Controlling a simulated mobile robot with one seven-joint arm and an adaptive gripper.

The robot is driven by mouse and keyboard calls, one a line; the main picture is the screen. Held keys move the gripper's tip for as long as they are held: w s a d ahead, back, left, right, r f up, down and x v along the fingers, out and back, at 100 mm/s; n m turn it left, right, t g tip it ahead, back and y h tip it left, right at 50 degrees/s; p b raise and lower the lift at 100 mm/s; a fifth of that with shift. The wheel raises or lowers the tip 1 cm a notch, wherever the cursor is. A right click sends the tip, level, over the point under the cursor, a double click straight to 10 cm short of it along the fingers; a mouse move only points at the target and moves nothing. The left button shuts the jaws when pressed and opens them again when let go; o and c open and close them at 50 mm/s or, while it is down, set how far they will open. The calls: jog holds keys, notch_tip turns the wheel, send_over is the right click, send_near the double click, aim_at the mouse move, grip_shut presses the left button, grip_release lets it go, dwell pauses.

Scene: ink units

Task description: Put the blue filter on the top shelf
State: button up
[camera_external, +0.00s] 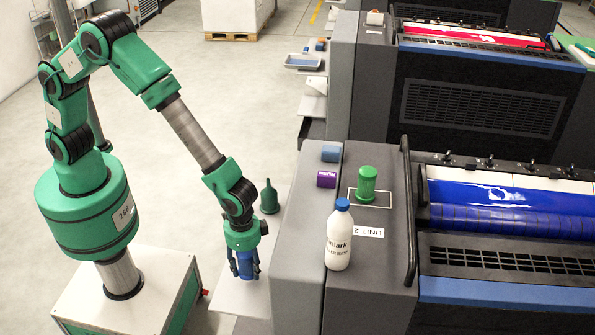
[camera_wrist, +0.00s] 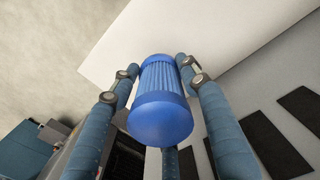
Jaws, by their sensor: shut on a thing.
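The blue filter (camera_wrist: 162,95) is a ribbed cylinder with smooth blue ends, held between the fingers of my gripper (camera_wrist: 158,78) in the wrist view. In the external view my gripper (camera_external: 244,264) points down with the blue filter (camera_external: 245,266) in it, mostly covered by the fingers. It is over a white shelf (camera_external: 238,298) at the left side of the near press unit. That shelf also shows in the wrist view (camera_wrist: 120,45). I cannot tell whether the filter touches the shelf. Which shelf is the top one is not clear.
A green funnel-shaped can (camera_external: 269,198) stands behind my gripper. The grey unit wall (camera_external: 296,240) rises right of it.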

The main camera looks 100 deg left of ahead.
aim_at(250, 253)
jog(key=shift+w+d, duration=0.2)
jog(key=shift+w, duration=0.65)
jog(key=shift+f, duration=0.15)
jog(key=shift+f+b, duration=0.6)
jog(key=shift+f, duration=1.05)
jog(key=shift+f, duration=0.15)
jog(key=o, duration=1.3)
jog(key=shift+c, duration=0.2)
notch_tip(250, 253, up, 12)
jog(key=p, duration=0.2)
jog(key=shift+p, duration=0.35)
